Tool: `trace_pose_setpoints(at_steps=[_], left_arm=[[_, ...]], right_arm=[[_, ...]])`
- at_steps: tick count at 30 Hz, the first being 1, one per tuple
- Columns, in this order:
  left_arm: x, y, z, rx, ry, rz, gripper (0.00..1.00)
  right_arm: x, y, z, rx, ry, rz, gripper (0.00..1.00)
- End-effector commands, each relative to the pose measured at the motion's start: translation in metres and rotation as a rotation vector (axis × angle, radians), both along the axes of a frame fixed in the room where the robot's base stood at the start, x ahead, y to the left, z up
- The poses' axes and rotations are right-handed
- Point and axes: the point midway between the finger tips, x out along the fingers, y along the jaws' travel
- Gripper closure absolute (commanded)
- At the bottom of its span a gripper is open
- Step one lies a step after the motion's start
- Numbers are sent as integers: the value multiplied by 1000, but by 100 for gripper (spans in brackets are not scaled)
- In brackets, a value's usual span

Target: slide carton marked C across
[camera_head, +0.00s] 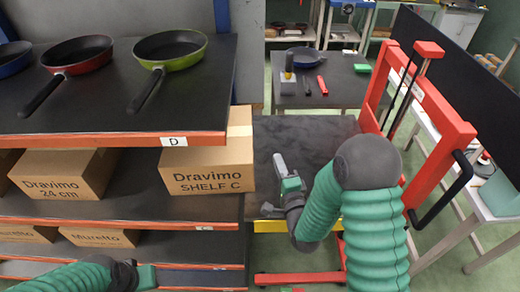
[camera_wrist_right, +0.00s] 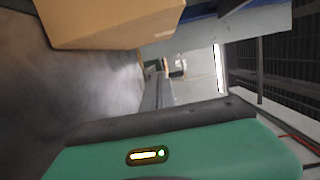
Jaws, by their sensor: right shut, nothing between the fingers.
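The carton marked "Dravimo SHELF C" (camera_head: 213,181) stands on the middle shelf (camera_head: 120,208) at its right end. Its right side is at about the shelf's end, beside the dark platform (camera_head: 325,135) of a red-framed lift cart. My right gripper (camera_head: 279,163) is shut and empty over the platform, to the right of the carton and apart from it. In the right wrist view the carton (camera_wrist_right: 110,22) shows at the top left. Only part of my left gripper (camera_head: 145,277) shows at the bottom left; its fingers are unclear.
Another carton, "Dravimo 24 cm" (camera_head: 62,176), stands left on the same shelf. Red (camera_head: 78,53) and green (camera_head: 170,49) pans stand on the top shelf (camera_head: 110,115). The cart's red frame (camera_head: 436,110) rises at the right. The platform looks bare.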

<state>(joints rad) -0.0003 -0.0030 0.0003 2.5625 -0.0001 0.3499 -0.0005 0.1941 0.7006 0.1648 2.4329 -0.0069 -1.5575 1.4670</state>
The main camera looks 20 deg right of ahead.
Motion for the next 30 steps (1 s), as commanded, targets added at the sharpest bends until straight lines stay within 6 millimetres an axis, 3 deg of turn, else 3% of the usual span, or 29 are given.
trace_pose_setpoints(at_steps=[9,16,30], left_arm=[[1,0,4,0,1,1,100],[1,0,5,0,1,1,100],[1,0,2,0,1,1,100]], right_arm=[[66,4,1,0,0,5,100],[73,32,1,-1,1,3,100],[76,41,-1,-2,0,3,100]])
